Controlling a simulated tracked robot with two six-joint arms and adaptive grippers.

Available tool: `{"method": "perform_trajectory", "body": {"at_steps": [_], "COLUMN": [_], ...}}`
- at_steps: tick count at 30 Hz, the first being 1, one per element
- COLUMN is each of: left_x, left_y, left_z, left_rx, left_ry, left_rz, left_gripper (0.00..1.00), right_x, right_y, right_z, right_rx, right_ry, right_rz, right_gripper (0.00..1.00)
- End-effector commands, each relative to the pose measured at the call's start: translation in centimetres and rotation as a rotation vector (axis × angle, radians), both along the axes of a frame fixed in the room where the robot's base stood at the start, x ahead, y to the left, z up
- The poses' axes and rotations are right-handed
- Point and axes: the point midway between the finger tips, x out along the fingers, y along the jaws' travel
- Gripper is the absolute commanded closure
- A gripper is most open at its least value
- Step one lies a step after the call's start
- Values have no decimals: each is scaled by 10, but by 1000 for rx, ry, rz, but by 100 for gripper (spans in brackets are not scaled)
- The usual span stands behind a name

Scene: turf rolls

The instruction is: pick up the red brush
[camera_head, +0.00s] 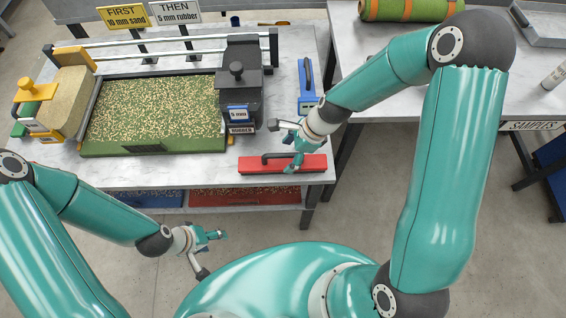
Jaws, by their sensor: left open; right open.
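The red brush (252,166) is a long red block with a black handle on top. It lies near the front right edge of the left marble-topped table (180,178). My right gripper (283,147) is open over the right part of the brush. One finger overlaps the brush's right part in the picture; I cannot tell whether it touches. My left gripper (213,253) is open and empty, in front of the table and well away from the brush.
A turf tray (150,148) with a dark hopper (240,85) stands left of the brush. A blue brush-like tool (308,100) lies behind my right gripper. Red and blue bins (245,197) sit below the tabletop. A second table (400,85) with a turf roll (405,8) stands at right.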

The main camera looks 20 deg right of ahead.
Motion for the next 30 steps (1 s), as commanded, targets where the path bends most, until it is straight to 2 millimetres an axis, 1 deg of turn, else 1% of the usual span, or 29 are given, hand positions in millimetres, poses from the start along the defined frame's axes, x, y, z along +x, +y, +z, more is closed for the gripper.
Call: {"method": "perform_trajectory", "body": {"at_steps": [6,9,12,17,18,23,30], "left_x": [0,0,0,0,0,0,0], "left_y": [0,0,0,0,0,0,0], "left_z": [-6,-9,-9,-9,-9,-9,-9], "left_rx": [0,0,0,0,0,0,0], "left_ry": [0,0,0,0,0,0,0], "left_rz": [0,0,0,0,0,0,0], "left_gripper": [41,41,41,41,41,41,41], "right_x": [-3,-1,0,0,0,0,0], "right_y": [14,18,20,20,20,20,20], "right_z": [-31,-39,-42,-42,-42,-41,-41], "right_rx": [0,0,-1,-1,-1,-1,-1], "right_ry": [4,2,2,1,1,1,1], "right_rz": [1,0,2,1,1,1,1], "right_gripper": [21,21,21,21,22,49,89]}}
